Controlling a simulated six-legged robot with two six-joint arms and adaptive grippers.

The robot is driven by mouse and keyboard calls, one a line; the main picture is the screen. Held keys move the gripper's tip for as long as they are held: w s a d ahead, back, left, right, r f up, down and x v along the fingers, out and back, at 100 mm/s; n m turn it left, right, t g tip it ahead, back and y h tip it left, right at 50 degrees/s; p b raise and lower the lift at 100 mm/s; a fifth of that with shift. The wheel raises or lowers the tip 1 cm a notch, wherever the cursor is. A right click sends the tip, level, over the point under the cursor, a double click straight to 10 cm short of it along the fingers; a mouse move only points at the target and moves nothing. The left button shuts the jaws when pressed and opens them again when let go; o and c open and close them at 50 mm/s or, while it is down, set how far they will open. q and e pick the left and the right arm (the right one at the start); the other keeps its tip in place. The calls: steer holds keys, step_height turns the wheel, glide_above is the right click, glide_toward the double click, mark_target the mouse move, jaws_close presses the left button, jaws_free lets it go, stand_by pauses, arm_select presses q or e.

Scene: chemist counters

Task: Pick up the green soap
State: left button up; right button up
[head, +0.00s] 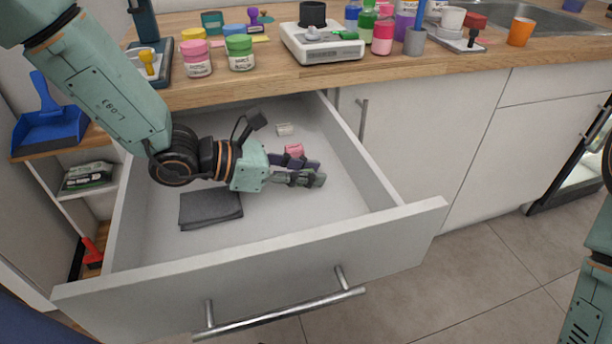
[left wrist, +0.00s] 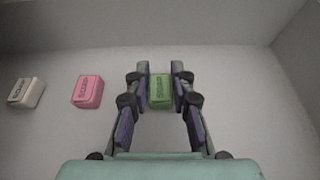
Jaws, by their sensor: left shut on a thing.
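The green soap (left wrist: 160,92) is a small green bar with raised lettering. In the left wrist view it lies between the two fingertips of my left gripper (head: 318,172), which is shut on it. In the head view the gripper is low inside the open drawer (head: 340,222), and its fingers hide the green soap. A gap between soap and drawer floor cannot be made out. My right gripper is outside the frames; only part of my right arm shows at the right edge of the head view.
A pink soap (left wrist: 87,91) and a white soap (left wrist: 27,92) lie to the left in the wrist view. A folded dark cloth (head: 210,208) lies on the drawer floor. Drawer walls surround the gripper. The wooden counter (head: 440,78) above holds jars and a white scale (head: 322,45).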

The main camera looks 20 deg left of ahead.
arm_select(q)
step_height(320, 180, up, 10)
steer(key=p, duration=0.4)
